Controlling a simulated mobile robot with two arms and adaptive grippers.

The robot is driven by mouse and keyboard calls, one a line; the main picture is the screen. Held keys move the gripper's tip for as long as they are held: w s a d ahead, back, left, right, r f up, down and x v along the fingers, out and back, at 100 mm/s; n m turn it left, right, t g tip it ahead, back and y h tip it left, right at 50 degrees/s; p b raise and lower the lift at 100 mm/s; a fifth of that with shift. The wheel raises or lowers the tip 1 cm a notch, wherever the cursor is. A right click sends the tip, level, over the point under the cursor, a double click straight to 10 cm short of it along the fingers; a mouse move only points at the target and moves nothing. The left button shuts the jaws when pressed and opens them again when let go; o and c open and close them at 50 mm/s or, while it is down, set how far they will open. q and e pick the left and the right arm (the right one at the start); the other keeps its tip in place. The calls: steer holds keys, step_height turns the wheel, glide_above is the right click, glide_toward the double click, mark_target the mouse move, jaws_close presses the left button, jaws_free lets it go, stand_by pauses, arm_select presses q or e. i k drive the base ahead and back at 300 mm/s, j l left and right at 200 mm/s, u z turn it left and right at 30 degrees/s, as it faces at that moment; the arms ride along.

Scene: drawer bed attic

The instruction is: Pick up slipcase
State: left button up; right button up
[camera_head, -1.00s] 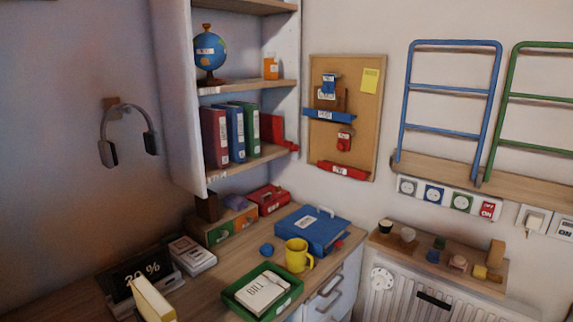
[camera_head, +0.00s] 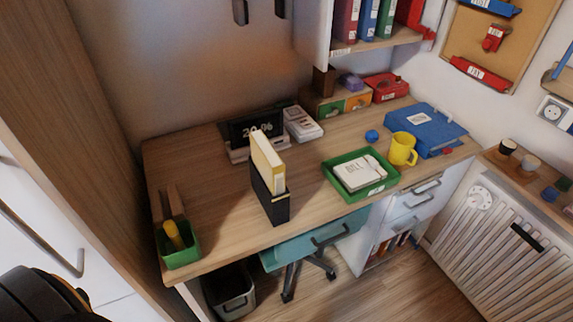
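The slipcase (camera_head: 276,207) is a black upright sleeve standing near the front edge of the wooden desk (camera_head: 220,212). A cream and yellow book (camera_head: 266,158) stands in it and sticks out of the top. No gripper is near the slipcase. Neither my left nor my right gripper shows. A dark rounded part, which looks like my own arm, shows at the bottom left corner, with no fingers visible.
A green tray (camera_head: 346,189) with a white pad, a yellow mug (camera_head: 402,149) and a blue binder (camera_head: 428,132) lie to the right. A display (camera_head: 258,129) stands behind. A green pen holder (camera_head: 180,246) is at left. Desk left of the slipcase is clear.

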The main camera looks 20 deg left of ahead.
mark_target(277, 209)
steer(key=i+l+u, duration=0.1)
steer(key=u, duration=0.3)
steer(key=l+u, duration=0.3)
steer(key=u, duration=0.15)
